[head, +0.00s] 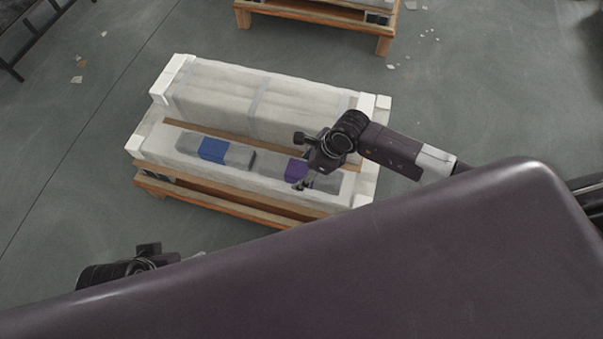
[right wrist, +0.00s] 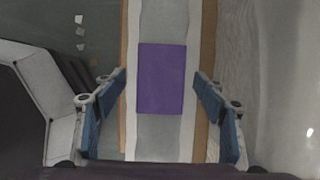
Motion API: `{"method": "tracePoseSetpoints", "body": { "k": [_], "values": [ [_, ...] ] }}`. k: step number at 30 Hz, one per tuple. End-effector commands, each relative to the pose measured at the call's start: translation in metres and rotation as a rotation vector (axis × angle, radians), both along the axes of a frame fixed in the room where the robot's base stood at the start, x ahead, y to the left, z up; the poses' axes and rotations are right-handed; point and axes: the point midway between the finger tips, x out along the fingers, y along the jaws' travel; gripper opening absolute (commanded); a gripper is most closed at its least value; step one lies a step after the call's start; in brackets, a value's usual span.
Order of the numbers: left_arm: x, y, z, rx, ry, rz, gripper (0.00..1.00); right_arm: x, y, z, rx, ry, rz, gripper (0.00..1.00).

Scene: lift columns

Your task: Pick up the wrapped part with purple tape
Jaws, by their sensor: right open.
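The wrapped part with purple tape (head: 296,170) is a grey wrapped block lying on the front ledge of the pallet load, partly hidden by my right gripper (head: 303,184). In the right wrist view its purple tape band (right wrist: 161,78) lies between the two blue-padded fingers of my right gripper (right wrist: 160,85). These fingers are open, one on each side of the part, with nothing held. I cannot tell how high they are above it. My left gripper (head: 130,268) shows at the lower left, away from the pallet, partly hidden behind my body; its fingers are unclear.
A second wrapped part with blue tape (head: 213,150) lies to the left on the same ledge. Behind the parts stands a tall wrapped block (head: 225,95). The load rests on a wooden pallet (head: 215,205). Another pallet (head: 310,14) stands farther back. Grey floor around is mostly clear.

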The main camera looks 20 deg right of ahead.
Motion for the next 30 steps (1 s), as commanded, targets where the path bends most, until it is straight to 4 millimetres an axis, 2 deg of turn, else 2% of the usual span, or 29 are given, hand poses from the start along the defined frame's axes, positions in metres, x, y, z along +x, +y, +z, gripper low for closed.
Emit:
{"method": "tracePoseSetpoints", "body": {
  "k": [1, 4, 12, 30],
  "values": [
    [0.0002, -0.0001, -0.0048, 0.0, -0.001, 0.0, 0.61, 0.0022, 0.0019, -0.0092, 0.0, 0.001, -0.002, 0.65],
    [0.0004, 0.0, -0.0065, 0.0, -0.001, 0.0, 0.61, 0.0041, 0.0049, -0.0161, 0.001, 0.0, -0.001, 0.65],
    [0.0004, -0.0001, -0.006, 0.0, -0.001, 0.0, 0.61, 0.0048, 0.005, -0.0171, -0.001, -0.001, 0.0, 0.65],
    [0.0005, -0.0001, -0.0058, 0.0, -0.001, 0.0, 0.61, 0.0061, 0.0057, -0.0154, 0.002, -0.004, -0.001, 0.01]
  ]
}}
